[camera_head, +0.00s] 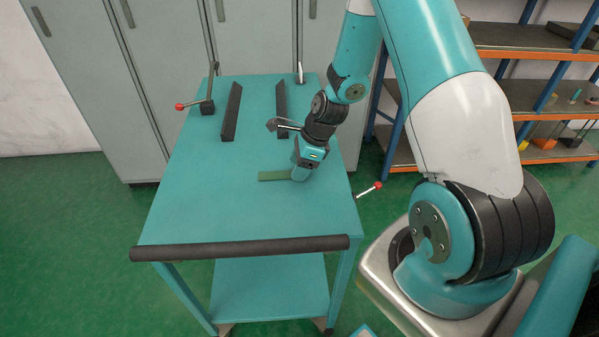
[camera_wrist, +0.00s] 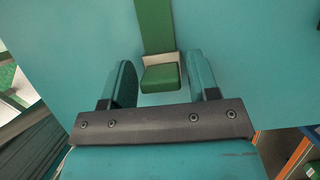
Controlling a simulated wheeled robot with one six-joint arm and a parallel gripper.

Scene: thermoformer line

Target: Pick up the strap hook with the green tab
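The strap hook lies on the teal cart top. In the wrist view it shows a green strap (camera_wrist: 154,25), a pale metal piece (camera_wrist: 161,60) and a green tab (camera_wrist: 161,77). In the head view only its green strap (camera_head: 272,176) shows, and my gripper hides the rest. My gripper (camera_head: 301,175) is low over the cart top at the strap's right end. In the wrist view its two fingers stand apart, one on each side of the green tab, with a visible gap on both sides. It is open and holds nothing.
Grey cabinets (camera_head: 170,70) stand behind, shelves (camera_head: 530,98) at right. The cart's front left is clear.

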